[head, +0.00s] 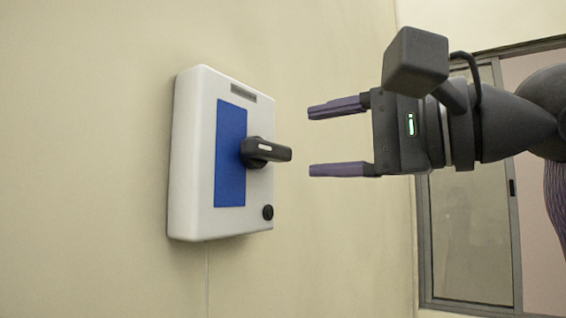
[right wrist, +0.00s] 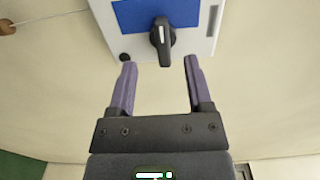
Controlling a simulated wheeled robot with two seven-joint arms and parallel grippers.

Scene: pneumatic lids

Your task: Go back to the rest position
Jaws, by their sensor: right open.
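My right gripper (head: 322,140) is open and empty in the head view, in from the right, with its two purple fingers pointing left. It stands apart from a white wall box (head: 192,150), a short gap to the right of the box's black rotary handle (head: 266,151). The handle sits on a blue panel (head: 230,150) and sticks out to the right. In the right wrist view, the fingers of the gripper (right wrist: 158,66) are spread, and the handle (right wrist: 162,36) lies beyond the tips, between their lines. My left gripper is not in view.
The box hangs on a plain beige wall (head: 90,150), with a black round knob (head: 268,212) at its lower right and a thin cable below. A framed window (head: 475,240) is behind my right arm. The space between gripper and box is clear.

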